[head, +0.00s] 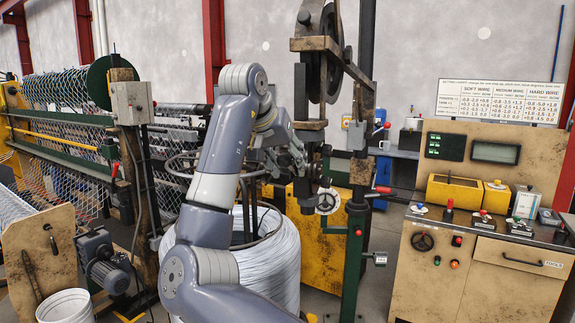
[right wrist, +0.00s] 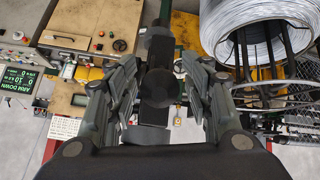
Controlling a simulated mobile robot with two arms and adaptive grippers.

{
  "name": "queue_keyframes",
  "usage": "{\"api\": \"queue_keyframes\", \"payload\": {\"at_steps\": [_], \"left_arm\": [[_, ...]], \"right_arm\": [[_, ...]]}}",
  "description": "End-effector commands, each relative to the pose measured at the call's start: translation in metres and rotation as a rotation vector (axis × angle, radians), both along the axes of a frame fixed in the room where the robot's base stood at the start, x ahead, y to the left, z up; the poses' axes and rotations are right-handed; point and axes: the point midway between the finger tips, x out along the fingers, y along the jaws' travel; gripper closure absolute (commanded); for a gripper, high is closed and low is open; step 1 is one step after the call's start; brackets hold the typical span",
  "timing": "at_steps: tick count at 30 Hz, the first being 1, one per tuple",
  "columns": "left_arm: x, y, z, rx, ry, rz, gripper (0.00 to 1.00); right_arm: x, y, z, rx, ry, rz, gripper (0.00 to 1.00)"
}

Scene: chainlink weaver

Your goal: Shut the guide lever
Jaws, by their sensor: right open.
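My right gripper (head: 303,158) is at the dark guide assembly (head: 324,178) on the green post, in the middle of the head view. In the right wrist view my right gripper (right wrist: 159,75) is open, with one finger on each side of a dark upright part with a rounded knob (right wrist: 160,87). I cannot tell whether this part is the guide lever, or whether the fingers touch it. A red-handled lever (head: 383,190) sticks out to the right of the post. My left gripper is not in view.
A large wire coil (head: 272,256) stands behind my right arm. A control bench (head: 480,270) with buttons and boxes is at the right. The mesh weaving machine (head: 65,135) and a motor (head: 103,262) are at the left. Grey floor shows between post and bench.

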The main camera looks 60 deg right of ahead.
Motion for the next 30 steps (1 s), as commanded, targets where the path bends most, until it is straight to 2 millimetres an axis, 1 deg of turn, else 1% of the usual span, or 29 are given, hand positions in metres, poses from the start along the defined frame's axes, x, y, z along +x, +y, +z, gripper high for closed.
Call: {"api": "queue_keyframes", "payload": {"at_steps": [5,9,15,21,30], "left_arm": [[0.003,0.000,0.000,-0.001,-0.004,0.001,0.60],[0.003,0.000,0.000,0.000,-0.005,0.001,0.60],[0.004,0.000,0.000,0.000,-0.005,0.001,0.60],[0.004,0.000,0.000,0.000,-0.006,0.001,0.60],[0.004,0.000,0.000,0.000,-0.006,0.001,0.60]], "right_arm": [[-0.002,0.021,0.025,-0.002,-0.003,0.002,0.54],[-0.005,0.041,0.048,-0.003,-0.003,0.004,0.54],[-0.007,0.065,0.074,0.000,-0.002,0.003,0.54],[-0.009,0.074,0.085,0.000,-0.002,0.001,0.54],[-0.009,0.075,0.085,-0.001,-0.001,0.001,0.54]]}}
